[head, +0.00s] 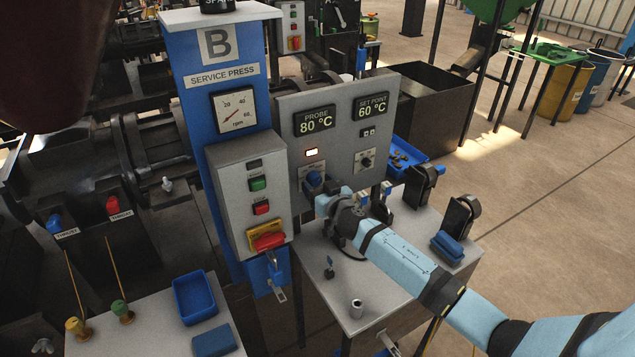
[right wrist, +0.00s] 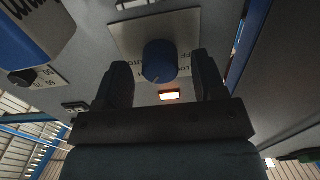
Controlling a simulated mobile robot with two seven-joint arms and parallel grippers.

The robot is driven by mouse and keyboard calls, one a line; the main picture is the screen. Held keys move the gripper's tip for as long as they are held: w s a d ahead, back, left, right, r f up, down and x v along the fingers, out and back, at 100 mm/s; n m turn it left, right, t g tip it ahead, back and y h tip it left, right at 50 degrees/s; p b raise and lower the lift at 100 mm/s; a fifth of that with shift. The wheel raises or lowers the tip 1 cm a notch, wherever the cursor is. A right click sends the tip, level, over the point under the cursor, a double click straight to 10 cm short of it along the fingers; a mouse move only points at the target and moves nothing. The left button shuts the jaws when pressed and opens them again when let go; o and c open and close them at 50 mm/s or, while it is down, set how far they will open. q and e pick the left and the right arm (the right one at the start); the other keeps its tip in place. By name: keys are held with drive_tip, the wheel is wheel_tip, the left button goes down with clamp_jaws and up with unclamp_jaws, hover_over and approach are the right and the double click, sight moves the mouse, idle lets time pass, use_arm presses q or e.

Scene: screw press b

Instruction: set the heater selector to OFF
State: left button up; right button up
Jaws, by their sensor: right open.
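The heater selector is a blue knob (head: 315,181) low on the left of the grey control panel (head: 338,125). In the right wrist view the knob (right wrist: 158,58) sits on a pale plate with partly hidden lettering; AUTO is at its left and OFF seems to be at its right. A pale mark shows near its lower edge there; I cannot tell its exact setting. My right gripper (head: 321,197) is at the knob. In the right wrist view its two dark fingers (right wrist: 162,82) are apart, one to each side of the knob; contact cannot be told. My left gripper is not in view.
A lit lamp (head: 311,152) is above the knob. Displays read PROBE 80 °C (head: 315,121) and SET POINT 60 °C (head: 371,106). A small black knob (head: 366,160) is to the right. The button box (head: 250,195) with its red switch stands close on the left.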

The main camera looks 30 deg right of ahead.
drive_tip(key=shift+w, duration=0.4)
drive_tip(key=shift+c, duration=0.5)
drive_tip(key=c, duration=0.8)
